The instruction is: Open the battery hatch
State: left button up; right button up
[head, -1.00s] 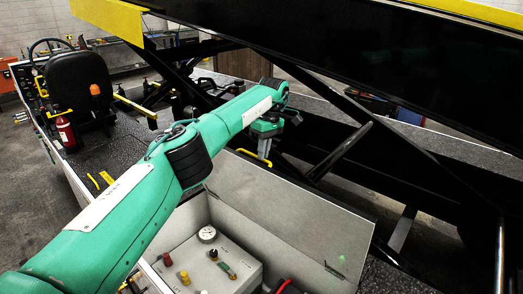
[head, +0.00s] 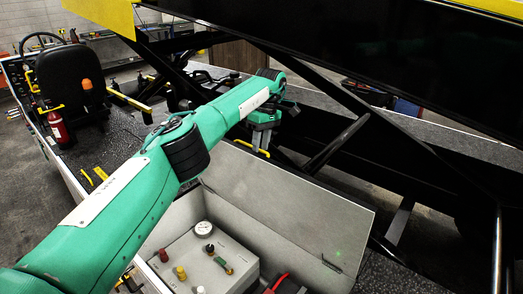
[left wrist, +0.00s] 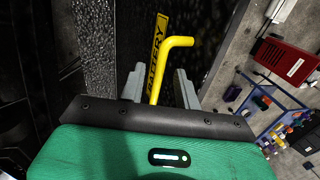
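The battery hatch lid (head: 300,215) is a grey panel standing raised and tilted, with the compartment below it uncovered. A yellow handle (head: 251,148) sits at its far upper edge. My left gripper (head: 262,142) is at this handle. In the left wrist view, the bent yellow handle (left wrist: 158,75) runs between the two grey fingers (left wrist: 160,87), with a gap on each side. A yellow "BATTERY" label (left wrist: 158,45) shows beside the handle on a dark surface. My right gripper is not in view.
Inside the compartment are a white gauge (head: 203,229) and coloured knobs on a grey box (head: 215,262). Black lift beams (head: 345,85) rise close behind the lid. A seat (head: 72,75) and a red extinguisher (head: 58,128) stand at the left.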

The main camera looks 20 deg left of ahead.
pick_arm(q)
jog(key=s+p+v, duration=0.1)
jog(key=p+v, duration=0.3)
jog(key=v, duration=0.5)
jog(key=s+a+r+p+v, duration=0.1)
jog(key=p+v, duration=0.3)
jog(key=v, duration=0.4)
jog(key=shift+s+r, duration=0.3)
jog(key=shift+s, duration=0.55)
jog(key=shift+a+f, duration=0.1)
jog(key=shift+a, duration=0.05)
